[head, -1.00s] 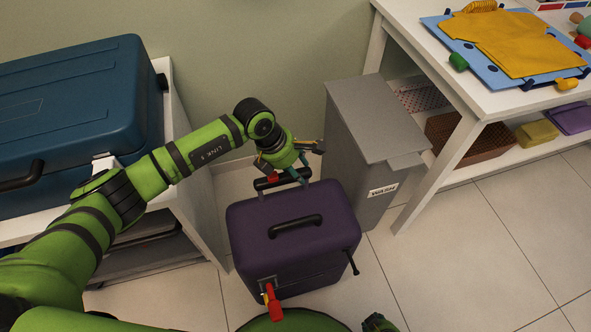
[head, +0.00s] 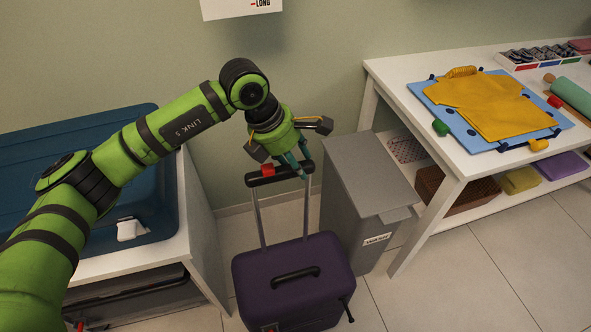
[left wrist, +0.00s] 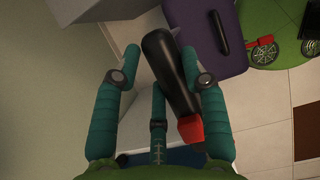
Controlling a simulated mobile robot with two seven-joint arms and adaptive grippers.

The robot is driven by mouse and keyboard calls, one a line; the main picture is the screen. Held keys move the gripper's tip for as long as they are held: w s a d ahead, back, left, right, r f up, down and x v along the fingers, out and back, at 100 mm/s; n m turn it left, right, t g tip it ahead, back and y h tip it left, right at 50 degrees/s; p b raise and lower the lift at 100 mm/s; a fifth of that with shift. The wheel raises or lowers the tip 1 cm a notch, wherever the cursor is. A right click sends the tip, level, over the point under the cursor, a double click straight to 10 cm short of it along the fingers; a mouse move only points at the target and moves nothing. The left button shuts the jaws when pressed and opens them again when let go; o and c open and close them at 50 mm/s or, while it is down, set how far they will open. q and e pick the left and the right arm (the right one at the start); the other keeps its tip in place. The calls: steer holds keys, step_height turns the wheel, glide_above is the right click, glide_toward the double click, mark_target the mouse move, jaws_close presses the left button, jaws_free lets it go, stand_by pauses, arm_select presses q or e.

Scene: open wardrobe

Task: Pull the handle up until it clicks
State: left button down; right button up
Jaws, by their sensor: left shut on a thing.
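A purple suitcase (head: 295,285) stands upright on the floor, with a black carry grip (head: 295,276) on its top. Its telescopic handle, a black bar (head: 276,178) with a red piece (head: 267,170) on two grey rods, stands well above the case. My left gripper (head: 297,168) is at the bar and shut on it. In the left wrist view the black handle bar (left wrist: 170,75) lies between the teal fingers of my gripper (left wrist: 170,85), and the suitcase (left wrist: 205,40) shows below. My right gripper does not show.
A grey bin (head: 360,185) stands close behind and right of the suitcase. A white table (head: 400,85) with a yellow shirt (head: 485,100) is at the right. A blue case (head: 140,190) lies on a white cabinet at the left. Tiled floor is free at front right.

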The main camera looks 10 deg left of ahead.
arm_select(q)
steer(key=shift+w+r, duration=0.15)
steer(key=shift+r, duration=0.55)
steer(key=c, duration=0.7)
jaws_free()
steer(key=shift+s, duration=0.2)
steer(key=v, duration=1.2)
steer(key=shift+s+a, duration=0.1)
